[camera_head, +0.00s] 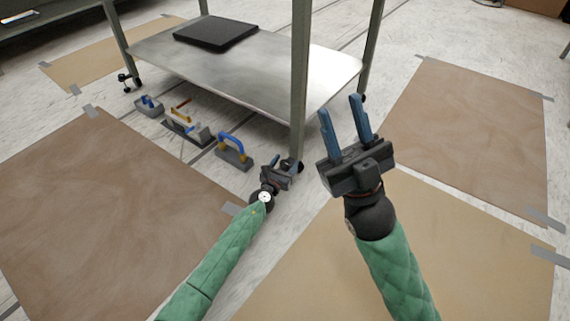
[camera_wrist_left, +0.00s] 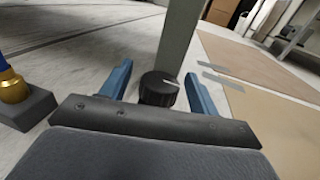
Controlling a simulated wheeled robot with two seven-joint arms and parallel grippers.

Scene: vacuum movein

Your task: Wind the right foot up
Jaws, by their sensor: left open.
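The right foot of the metal table shows in the left wrist view as a black round knob (camera_wrist_left: 158,89) with a white line on top, at the base of a grey leg (camera_wrist_left: 179,40). In the head view the foot (camera_head: 291,165) is a dark shape at the bottom of the near leg (camera_head: 300,80). My left gripper (camera_wrist_left: 160,92) is open, with one blue finger on each side of the knob; I cannot tell whether they touch it. In the head view my left gripper (camera_head: 282,170) is low at the foot. My right gripper (camera_head: 344,118) is raised, open and empty, fingers apart.
A clamp-like tool with a blue handle (camera_head: 232,150) stands on the floor left of the foot. Several similar tools (camera_head: 187,130) lie farther left, under the lower metal shelf (camera_head: 240,72). A black flat box (camera_head: 216,32) lies on that shelf. Brown sheets (camera_head: 470,135) are taped to the floor.

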